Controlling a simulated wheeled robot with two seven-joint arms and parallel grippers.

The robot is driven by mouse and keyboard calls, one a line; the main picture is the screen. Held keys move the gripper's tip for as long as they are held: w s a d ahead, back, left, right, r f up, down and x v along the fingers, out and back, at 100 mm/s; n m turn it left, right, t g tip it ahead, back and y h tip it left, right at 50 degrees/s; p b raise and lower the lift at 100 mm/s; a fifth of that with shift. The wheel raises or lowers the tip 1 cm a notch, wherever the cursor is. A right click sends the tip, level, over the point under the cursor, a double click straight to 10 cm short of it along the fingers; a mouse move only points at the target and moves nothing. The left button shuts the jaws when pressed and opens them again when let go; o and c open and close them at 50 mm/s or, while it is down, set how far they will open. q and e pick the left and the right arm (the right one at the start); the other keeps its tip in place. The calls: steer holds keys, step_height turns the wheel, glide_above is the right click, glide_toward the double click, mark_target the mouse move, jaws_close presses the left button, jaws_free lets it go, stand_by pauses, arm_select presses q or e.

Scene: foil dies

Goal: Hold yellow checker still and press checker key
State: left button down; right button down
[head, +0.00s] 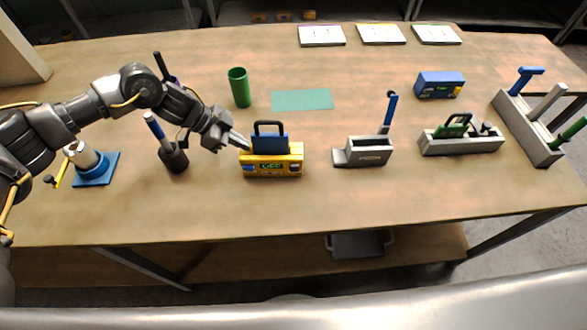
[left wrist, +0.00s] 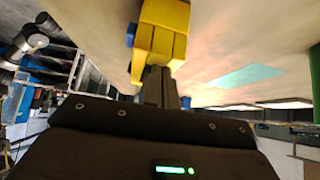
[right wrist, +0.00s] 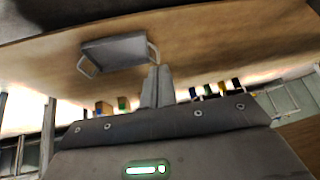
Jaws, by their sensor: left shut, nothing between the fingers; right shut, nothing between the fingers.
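The yellow checker (head: 272,171) stands on the table left of the middle, with a blue block with a black handle (head: 270,144) seated in its top. A small green-lit display shows on its front, with a pale blue key-like patch near each front end. My left gripper (head: 242,143) is shut, its tips at the checker's upper left end. In the left wrist view the closed fingers (left wrist: 158,88) point at the yellow body (left wrist: 163,35) and overlap its edge; contact is not certain. My right gripper (right wrist: 158,82) is shut and empty, seen only in the right wrist view.
A black cup with a blue-handled tool (head: 174,158) and a blue stand (head: 97,170) are left of the checker. Grey holders (head: 365,153) stand right. A dark tray (head: 359,244) is below the table.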

mark_target(294, 168)
steer(key=w+a+r+t+y, duration=0.1)
steer(key=w+a+r+t, duration=0.1)
steer(key=r, duration=0.9)
steer(key=w+a+r+t+y, duration=0.2)
steer(key=w+a+r, duration=0.2)
steer(key=r, duration=0.7)
steer(key=w+a+r+t+y, duration=0.1)
steer(key=w+a+r+t, duration=0.2)
steer(key=r, duration=0.7)
steer(key=shift+w+a+r+m+y, duration=0.1)
steer(key=shift+w+r+m+y, duration=0.25)
steer(key=shift+w, duration=0.3)
steer(key=w+a+r+y, duration=0.1)
steer(key=w+a, duration=0.1)
steer(key=a, duration=0.1)
steer(key=w+a+r+y, duration=0.1)
steer(key=w+a+r, duration=0.1)
steer(key=a, duration=0.1)
steer(key=w+a+r+y, duration=0.1)
steer(key=w+a+y, duration=0.1)
steer(key=a, duration=0.2)
steer(key=shift+w+r+g, duration=0.25)
steer(key=shift+r+g, duration=0.15)
steer(key=shift+w+d, duration=0.15)
steer(key=shift+w, duration=2.05)
steer(key=shift+w+d, duration=0.15)
steer(key=shift+w, duration=2)
steer(key=shift+w, duration=0.2)
steer(key=shift+w, duration=0.35)
